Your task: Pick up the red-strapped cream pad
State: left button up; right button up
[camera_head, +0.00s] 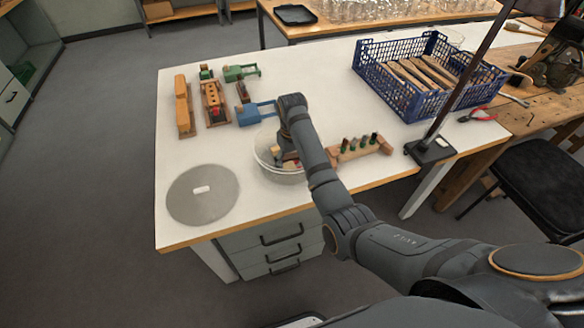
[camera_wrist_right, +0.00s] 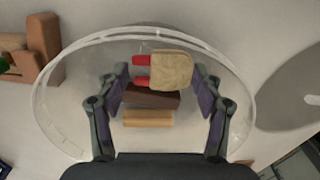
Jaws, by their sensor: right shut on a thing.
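The cream pad with two red straps (camera_wrist_right: 172,70) shows in the right wrist view, inside a clear round bowl (camera_wrist_right: 48,112). My right gripper (camera_wrist_right: 161,76) reaches down into the bowl, its fingers at the pad's two sides, shut on it. A dark brown block (camera_wrist_right: 150,97) and a light wooden block (camera_wrist_right: 148,118) lie close below the pad in the picture. In the head view the bowl (camera_head: 264,162) is partly hidden by my right arm. My left gripper is not in view.
A grey disc (camera_head: 190,205) lies left of the bowl on the white table. A peg block (camera_head: 352,152) is right of it. A blue crate (camera_head: 395,98) and lamp base (camera_head: 432,150) stand to the right.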

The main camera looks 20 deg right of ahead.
notch_tip(320, 180, up, 8)
jog(key=shift+p, duration=0.6)
notch_tip(320, 180, up, 7)
jog(key=p, duration=0.7)
send_over(292, 166)
jog(key=shift+r+p, duration=0.15)
jog(key=shift+p, duration=0.2)
